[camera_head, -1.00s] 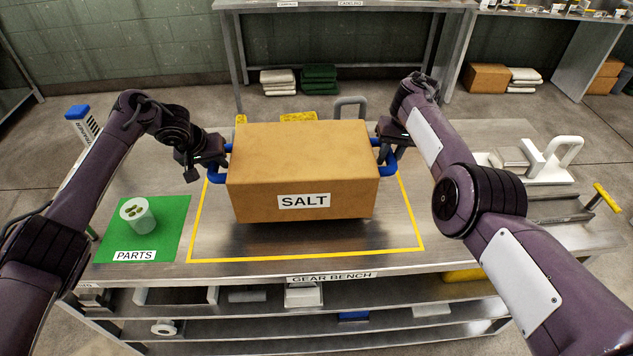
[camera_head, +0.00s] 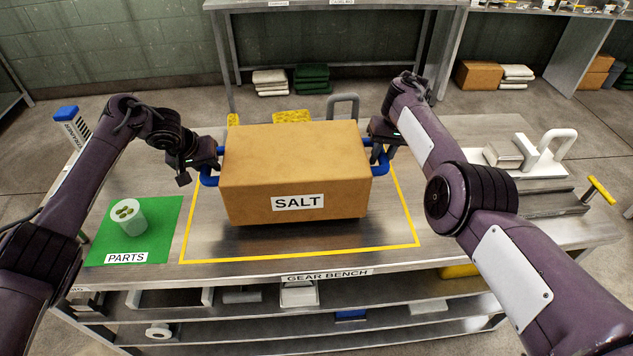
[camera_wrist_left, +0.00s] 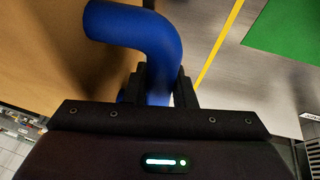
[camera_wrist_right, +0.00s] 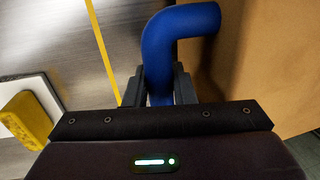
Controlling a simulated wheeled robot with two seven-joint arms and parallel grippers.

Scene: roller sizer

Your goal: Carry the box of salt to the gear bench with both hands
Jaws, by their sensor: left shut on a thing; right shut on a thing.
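The brown box of salt (camera_head: 295,170) with a white SALT label is in the middle of the head view. It is held over the yellow-outlined area of the gear bench (camera_head: 400,262), with a shadow beneath; I cannot tell how large the gap is. My left gripper (camera_head: 212,165) is shut on the box's left blue handle (camera_wrist_left: 140,40). My right gripper (camera_head: 382,150) is shut on the right blue handle (camera_wrist_right: 175,45). The fingers hide part of each handle.
A green PARTS mat (camera_head: 160,235) with a white cup (camera_head: 128,218) lies left of the outline. A white-handled device (camera_head: 540,155) stands at the right. A yellow-handled tool (camera_head: 600,190) is at the right edge. Another table (camera_head: 340,8) stands behind.

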